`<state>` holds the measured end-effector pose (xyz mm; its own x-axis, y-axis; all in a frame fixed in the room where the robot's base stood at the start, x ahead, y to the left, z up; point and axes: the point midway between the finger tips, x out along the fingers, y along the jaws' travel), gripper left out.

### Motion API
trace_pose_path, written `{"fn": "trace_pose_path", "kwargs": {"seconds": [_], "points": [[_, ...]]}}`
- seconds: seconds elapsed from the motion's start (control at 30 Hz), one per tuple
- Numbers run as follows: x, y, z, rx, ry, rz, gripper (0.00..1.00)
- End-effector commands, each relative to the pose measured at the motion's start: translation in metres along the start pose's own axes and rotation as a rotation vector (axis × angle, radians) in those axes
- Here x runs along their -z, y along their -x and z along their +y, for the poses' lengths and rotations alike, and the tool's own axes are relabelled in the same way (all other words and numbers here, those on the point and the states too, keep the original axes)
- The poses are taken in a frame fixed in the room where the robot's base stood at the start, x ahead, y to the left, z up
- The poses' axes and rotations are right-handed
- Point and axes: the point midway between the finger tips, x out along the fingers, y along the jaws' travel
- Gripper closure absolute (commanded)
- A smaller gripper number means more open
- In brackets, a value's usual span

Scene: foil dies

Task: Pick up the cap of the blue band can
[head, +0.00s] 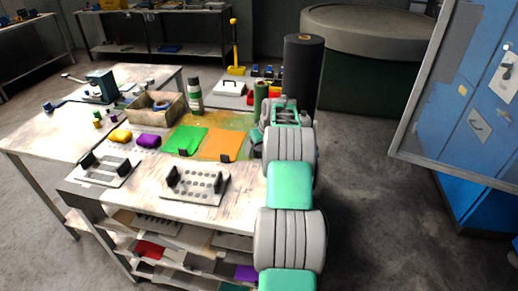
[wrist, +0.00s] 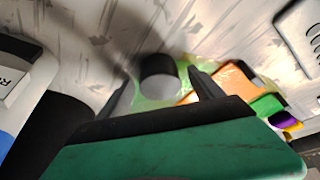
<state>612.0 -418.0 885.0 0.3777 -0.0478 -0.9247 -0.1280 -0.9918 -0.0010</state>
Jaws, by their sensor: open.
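My gripper (wrist: 160,78) is open in the wrist view, its two black fingers apart. A dark grey cylinder with a paler round top (wrist: 159,72) shows between the fingertips; no contact is clear, and I cannot tell whether it is the cap. No blue band shows on it. In the head view my gripper's green body (head: 286,113) is at the table's right edge, its fingers mostly hidden. A green can (head: 261,97) stands just behind it. A grey can with a green band (head: 195,96) stands farther left. No blue band is clear on either can.
An orange sheet (head: 222,145) and a green sheet (head: 186,140) lie on the table (head: 150,199). A wooden box (head: 156,108), a plate with holes (head: 195,184) and a tall black cylinder (head: 302,72) are nearby. A white and blue lettered object (wrist: 15,85) is close at the wrist view's left.

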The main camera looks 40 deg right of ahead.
Motion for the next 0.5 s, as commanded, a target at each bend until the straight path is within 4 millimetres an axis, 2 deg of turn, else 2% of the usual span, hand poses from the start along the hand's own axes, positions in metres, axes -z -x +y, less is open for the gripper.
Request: {"fn": "trace_pose_path", "kwargs": {"seconds": [0.2, 0.5], "points": [[0.0007, -0.001, 0.0003, -0.001, 0.0, 0.002, 0.24], [0.0006, -0.0008, 0.0001, -0.001, 0.0, 0.001, 0.49]]}}
